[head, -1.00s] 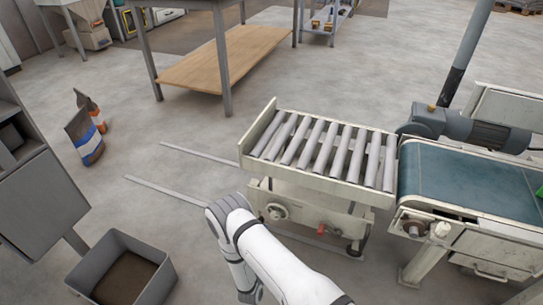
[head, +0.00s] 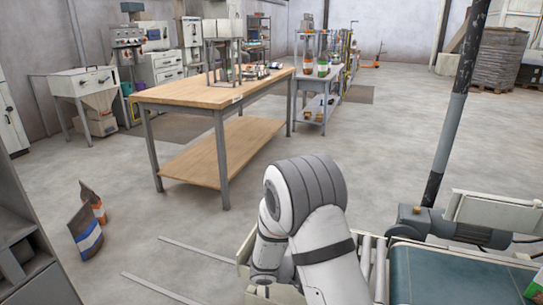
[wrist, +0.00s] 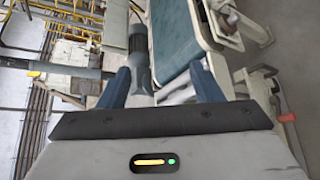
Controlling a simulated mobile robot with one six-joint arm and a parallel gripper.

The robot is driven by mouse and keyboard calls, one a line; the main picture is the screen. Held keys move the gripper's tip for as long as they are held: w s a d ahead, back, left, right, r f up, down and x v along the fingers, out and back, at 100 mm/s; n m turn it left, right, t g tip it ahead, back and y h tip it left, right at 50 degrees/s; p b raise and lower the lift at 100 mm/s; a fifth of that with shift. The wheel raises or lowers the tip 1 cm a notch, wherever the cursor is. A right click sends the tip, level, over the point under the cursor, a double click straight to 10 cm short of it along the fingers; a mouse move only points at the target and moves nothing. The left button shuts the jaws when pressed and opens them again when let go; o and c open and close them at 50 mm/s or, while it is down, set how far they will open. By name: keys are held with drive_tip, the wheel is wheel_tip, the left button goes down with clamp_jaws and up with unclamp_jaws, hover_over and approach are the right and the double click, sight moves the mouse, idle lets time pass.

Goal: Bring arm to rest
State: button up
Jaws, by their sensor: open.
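My white and grey arm rises in the lower middle of the head view, bent at a dark grey joint, in front of the roller conveyor. My gripper (wrist: 166,88) shows in the wrist view, with its two blue fingers apart and nothing between them. In the head view the gripper is not seen. Beyond the fingers in the wrist view is the teal belt conveyor (wrist: 182,42), with a grey motor at its side.
The belt conveyor (head: 455,275) stands at the lower right, next to the rollers (head: 372,262). A wooden workbench (head: 195,96) stands behind my arm. Two bags (head: 86,236) stand on the floor at left. Open floor lies between the bags and the bench.

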drive_tip(key=s+r+m+y+p, duration=0.2)
drive_tip(key=s+r+y+p, duration=0.2)
drive_tip(key=r, duration=0.7)
drive_tip(key=s+a+r+m+y+p, duration=0.1)
drive_tip(key=s+r+m+y+p, duration=0.1)
drive_tip(key=s+r+y+p, duration=0.3)
drive_tip(key=s+r+m+y+p, duration=0.2)
drive_tip(key=s+r+p, duration=0.6)
drive_tip(key=r, duration=1)
drive_tip(key=s+y, duration=0.2)
drive_tip(key=s, duration=0.1)
drive_tip(key=shift+a+m+y+p, duration=0.3)
drive_tip(key=shift+a+m+y, duration=0.1)
drive_tip(key=shift+s+a+r+t, duration=0.1)
drive_tip(key=shift+a+r+t, duration=0.2)
drive_tip(key=shift+r, duration=0.1)
